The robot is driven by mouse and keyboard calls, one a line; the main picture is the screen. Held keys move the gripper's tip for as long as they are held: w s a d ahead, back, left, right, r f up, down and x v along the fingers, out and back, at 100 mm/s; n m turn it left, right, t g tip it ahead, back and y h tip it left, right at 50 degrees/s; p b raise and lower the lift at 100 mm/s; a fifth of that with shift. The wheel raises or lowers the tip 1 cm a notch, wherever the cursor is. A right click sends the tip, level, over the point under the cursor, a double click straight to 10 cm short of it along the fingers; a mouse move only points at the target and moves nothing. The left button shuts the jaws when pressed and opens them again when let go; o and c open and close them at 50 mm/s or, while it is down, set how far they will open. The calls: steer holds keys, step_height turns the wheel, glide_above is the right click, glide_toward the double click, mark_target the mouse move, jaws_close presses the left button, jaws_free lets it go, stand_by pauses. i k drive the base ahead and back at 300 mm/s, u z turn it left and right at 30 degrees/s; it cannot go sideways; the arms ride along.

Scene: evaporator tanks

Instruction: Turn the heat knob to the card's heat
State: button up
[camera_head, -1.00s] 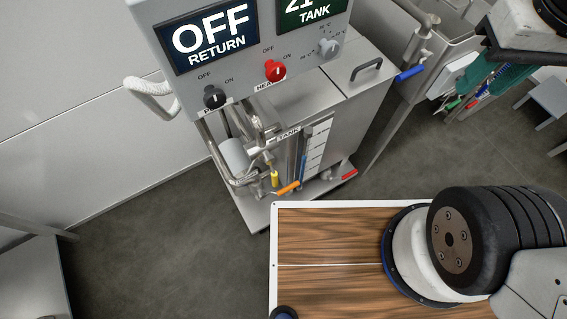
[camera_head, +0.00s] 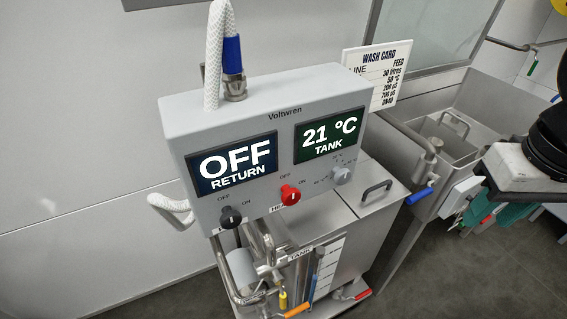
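The control box (camera_head: 285,115) shows in the head view with two displays. The left display (camera_head: 235,165) reads OFF RETURN and the right display (camera_head: 330,136) reads 21 °C TANK. The grey heat knob (camera_head: 341,175) is at the box's lower right, with small temperature marks around it. Its pointer setting is too small to tell. A red knob (camera_head: 290,194) and a black knob (camera_head: 231,217) sit left of it. The wash card (camera_head: 381,75) stands behind the box and lists 30 litres and 50 °C among its lines. My gripper is not in view.
A steel tank with a lid handle (camera_head: 376,191) stands right of and behind the box. Pipes and an orange-handled valve (camera_head: 297,309) are below. A sink (camera_head: 450,140) with a blue-handled valve (camera_head: 419,196) is at right. Part of my arm shows at the right edge.

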mark_target(341, 176)
steer(key=u, duration=0.05)
steer(key=k, duration=1.25)
steer(key=z, duration=0.25)
steer(key=i, duration=0.55)
steer(key=z, duration=0.5)
